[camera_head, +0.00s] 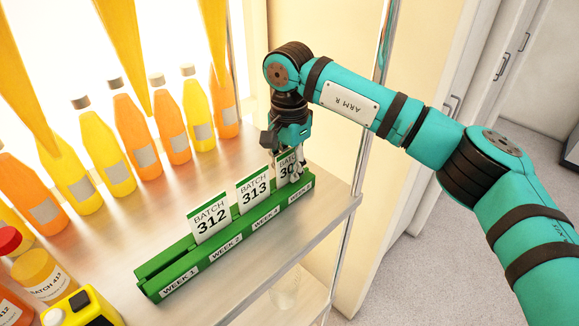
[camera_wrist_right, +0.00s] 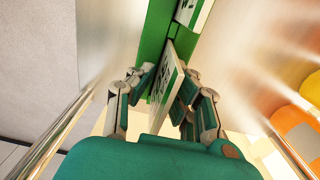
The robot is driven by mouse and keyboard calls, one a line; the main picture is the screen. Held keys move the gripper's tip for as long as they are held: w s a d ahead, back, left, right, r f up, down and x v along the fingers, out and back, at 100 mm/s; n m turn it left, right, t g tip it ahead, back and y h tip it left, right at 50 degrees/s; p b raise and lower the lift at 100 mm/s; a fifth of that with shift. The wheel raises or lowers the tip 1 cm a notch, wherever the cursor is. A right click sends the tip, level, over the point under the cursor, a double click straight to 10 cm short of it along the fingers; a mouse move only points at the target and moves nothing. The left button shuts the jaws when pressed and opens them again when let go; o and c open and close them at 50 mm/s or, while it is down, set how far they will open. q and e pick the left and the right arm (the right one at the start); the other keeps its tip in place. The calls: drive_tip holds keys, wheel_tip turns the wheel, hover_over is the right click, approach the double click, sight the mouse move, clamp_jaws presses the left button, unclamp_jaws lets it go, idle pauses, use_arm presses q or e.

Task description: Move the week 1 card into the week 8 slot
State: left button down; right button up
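A green card rack (camera_head: 190,252) stands on the shelf, its slots labelled WEEK 1, WEEK 2, WEEK 4 and WEEK 8 from left to right. My right gripper (camera_head: 298,172) is low around this card. In the right wrist view the fingers (camera_wrist_right: 164,92) stand apart on both sides of the card (camera_wrist_right: 168,75), with a gap on the left. The BATCH 312 card (camera_head: 210,218) is at WEEK 2 and BATCH 313 (camera_head: 254,190) at WEEK 4. The WEEK 1 position is empty. My left gripper is out of view.
Several juice bottles (camera_head: 135,136) stand in a row behind the rack. A jar labelled batch (camera_head: 42,275) and a yellow device (camera_head: 85,308) are at the lower left. The shelf's metal front edge (camera_head: 325,222) and a post (camera_head: 380,90) are close to my right arm.

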drive_tip(key=shift+o, duration=1.4)
